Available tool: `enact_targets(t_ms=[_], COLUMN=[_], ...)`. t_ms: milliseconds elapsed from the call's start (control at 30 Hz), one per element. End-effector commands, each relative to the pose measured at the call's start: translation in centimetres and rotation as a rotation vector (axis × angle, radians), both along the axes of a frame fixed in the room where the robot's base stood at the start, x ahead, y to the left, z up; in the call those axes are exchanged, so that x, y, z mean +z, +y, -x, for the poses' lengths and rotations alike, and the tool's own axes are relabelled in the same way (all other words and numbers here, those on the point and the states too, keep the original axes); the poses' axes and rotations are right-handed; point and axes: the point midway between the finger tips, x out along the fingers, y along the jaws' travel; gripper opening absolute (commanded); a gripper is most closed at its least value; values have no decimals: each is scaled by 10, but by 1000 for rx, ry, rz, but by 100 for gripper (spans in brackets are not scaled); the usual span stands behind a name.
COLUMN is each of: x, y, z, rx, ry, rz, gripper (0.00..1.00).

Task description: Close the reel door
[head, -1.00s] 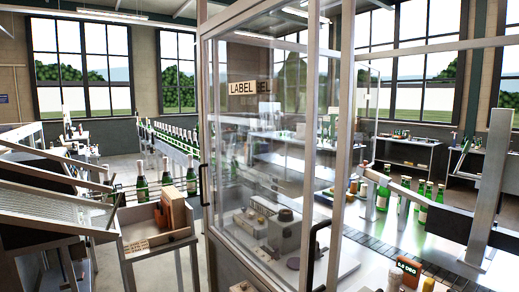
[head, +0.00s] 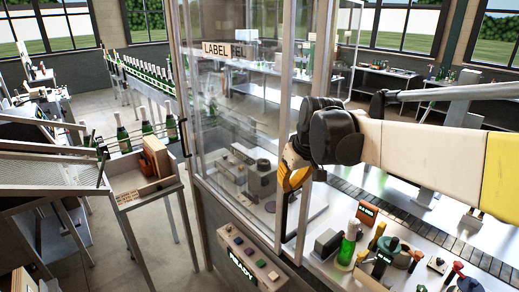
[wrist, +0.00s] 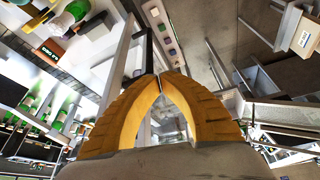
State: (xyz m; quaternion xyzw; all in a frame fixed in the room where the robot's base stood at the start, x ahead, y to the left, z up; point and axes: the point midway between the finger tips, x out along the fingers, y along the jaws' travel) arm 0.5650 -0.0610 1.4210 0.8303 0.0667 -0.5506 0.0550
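The reel door is a clear glass panel (head: 225,110) in a metal frame on the tall cabinet with the LABEL REEL sign (head: 215,48). Two pale uprights stand close together at its right side; I cannot tell how far the door is ajar. My gripper (head: 290,178), with yellow-orange fingers, is at the right upright, around handle height. In the wrist view my gripper's fingertips (wrist: 160,74) meet, with a black bar-like handle (wrist: 149,48) right at or just beyond them. Contact is not clear. The handle is mostly hidden behind my gripper in the head view.
A button panel (head: 248,258) marked READY juts out below the cabinet. A bench with a green bottle (head: 348,243) and small tools lies at the right. A wooden box on a stand (head: 148,182) is at the left. Floor between them is open.

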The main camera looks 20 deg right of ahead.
Motion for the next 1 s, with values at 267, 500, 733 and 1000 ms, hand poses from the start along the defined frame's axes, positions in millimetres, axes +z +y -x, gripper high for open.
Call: enact_targets(t_ms=[267,500,733,1000], x=[26,1,-38,-67], y=[-25,-25,-21,-19], z=[-53,-63,-77,-87], rx=[50,55,53,53], ry=[46,49,48,48], rz=[-8,-8,-9,-9], gripper=[0,0,0,0])
